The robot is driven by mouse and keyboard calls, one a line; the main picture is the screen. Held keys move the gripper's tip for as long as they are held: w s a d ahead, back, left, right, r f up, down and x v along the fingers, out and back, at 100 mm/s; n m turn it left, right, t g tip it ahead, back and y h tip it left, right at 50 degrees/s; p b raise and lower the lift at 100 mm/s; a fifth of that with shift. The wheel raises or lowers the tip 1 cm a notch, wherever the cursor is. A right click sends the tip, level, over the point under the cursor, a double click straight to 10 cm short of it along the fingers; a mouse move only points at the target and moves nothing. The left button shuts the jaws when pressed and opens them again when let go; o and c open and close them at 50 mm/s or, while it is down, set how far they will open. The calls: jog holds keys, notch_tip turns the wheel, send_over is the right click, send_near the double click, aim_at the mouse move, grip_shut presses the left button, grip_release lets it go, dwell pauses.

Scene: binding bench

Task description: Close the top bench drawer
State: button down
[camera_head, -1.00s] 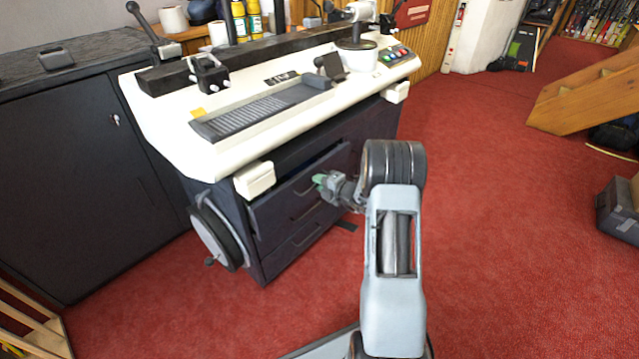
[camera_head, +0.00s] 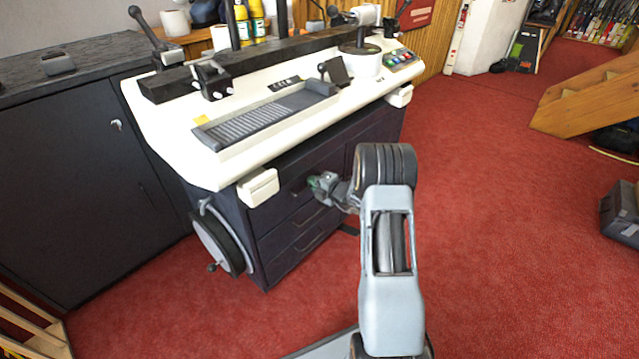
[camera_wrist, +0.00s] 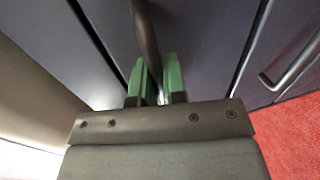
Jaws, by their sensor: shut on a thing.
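The top bench drawer (camera_head: 284,202) is the uppermost dark drawer front below the bench's white top. In the head view its front looks about flush with the drawers below; a small remaining gap cannot be ruled out. My gripper (camera_head: 314,184) is at the drawer's front, partly hidden by my wrist. In the wrist view my gripper's green fingers (camera_wrist: 155,78) are on either side of the dark bar handle (camera_wrist: 147,36), shut on it. The drawer front (camera_wrist: 208,40) fills the middle of that view.
A lower drawer's handle (camera_wrist: 292,68) shows at the right of the wrist view. A handwheel (camera_head: 218,241) and a white block (camera_head: 258,187) are at the bench's left end. A dark cabinet (camera_head: 85,190) stands left. Red carpet (camera_head: 490,220) is open to the right.

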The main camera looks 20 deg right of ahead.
jog(key=c, duration=1.4)
grip_release()
jog(key=shift+w+a, duration=0.1)
jog(key=shift+a, duration=0.15)
jog(key=shift+o, duration=0.9)
jog(key=shift+d+r, duration=0.1)
jog(key=shift+d, duration=0.05)
jog(key=shift+d, duration=0.1)
jog(key=p+v, duration=0.4)
jog(key=v, duration=1)
jog(key=shift+p, duration=0.3)
